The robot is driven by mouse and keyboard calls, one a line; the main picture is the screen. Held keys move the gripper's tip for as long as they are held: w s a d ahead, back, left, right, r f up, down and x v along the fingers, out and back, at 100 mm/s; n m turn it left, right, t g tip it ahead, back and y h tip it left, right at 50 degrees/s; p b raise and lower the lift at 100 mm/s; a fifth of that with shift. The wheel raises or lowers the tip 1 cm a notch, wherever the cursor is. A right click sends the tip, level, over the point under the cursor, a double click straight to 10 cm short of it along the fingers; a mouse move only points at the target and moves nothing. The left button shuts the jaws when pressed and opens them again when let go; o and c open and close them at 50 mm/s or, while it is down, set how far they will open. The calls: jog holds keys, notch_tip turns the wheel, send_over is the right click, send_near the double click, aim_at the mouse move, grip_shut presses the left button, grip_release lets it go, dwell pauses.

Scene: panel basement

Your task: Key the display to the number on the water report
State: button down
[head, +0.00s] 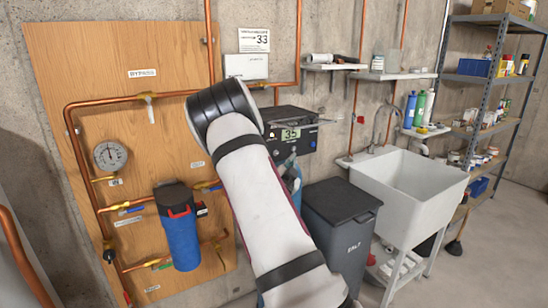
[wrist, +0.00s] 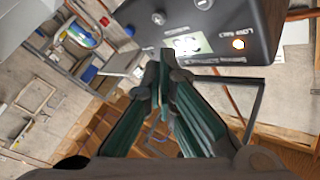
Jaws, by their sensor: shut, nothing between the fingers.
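The water report (head: 254,40) is a white sheet on the concrete wall with a large 33. The display (head: 290,133) is lit on the black control unit (head: 302,114) and appears to read 35.
A wooden board (head: 150,60) with copper pipes, a gauge (head: 110,155) and a blue filter (head: 179,228) is left. A grey salt bin (head: 343,212), white sink (head: 410,195) and metal shelving (head: 490,80) stand right. Floor at far right is clear.

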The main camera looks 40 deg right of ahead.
jog(key=shift+w+d+b, duration=0.25)
jog(key=shift+w+b, duration=0.3)
jog(key=shift+w, duration=0.4)
jog(key=shift+w+d+b, duration=0.25)
jog(key=shift+w+b, duration=0.3)
jog(key=shift+w, duration=0.45)
jog(key=shift+w+d+b, duration=0.25)
jog(key=shift+w+b, duration=0.3)
jog(key=shift+w, duration=0.4)
jog(key=shift+w, duration=0.15)
jog(key=shift+w+d+b, duration=0.1)
jog(key=shift+w+b, duration=0.15)
jog(key=shift+b, duration=0.15)
jog(key=shift+w+d+b, duration=0.1)
jog(key=shift+w+b, duration=0.3)
jog(key=shift+s, duration=0.15)
jog(key=shift+s+a+p, duration=0.2)
jog(key=shift+s+p, duration=0.2)
jog(key=shift+s, duration=0.25)
jog(key=shift+s, duration=0.15)
jog(key=shift+s+a+p, duration=0.2)
jog(key=shift+s+p, duration=0.2)
jog(key=shift+s, duration=0.35)
jog(key=shift+s+a+p, duration=0.2)
jog(key=shift+s+p, duration=0.25)
jog(key=shift+s, duration=0.35)
jog(key=shift+s+a+p, duration=0.2)
jog(key=shift+s+p, duration=0.2)
jog(key=shift+s, duration=0.35)
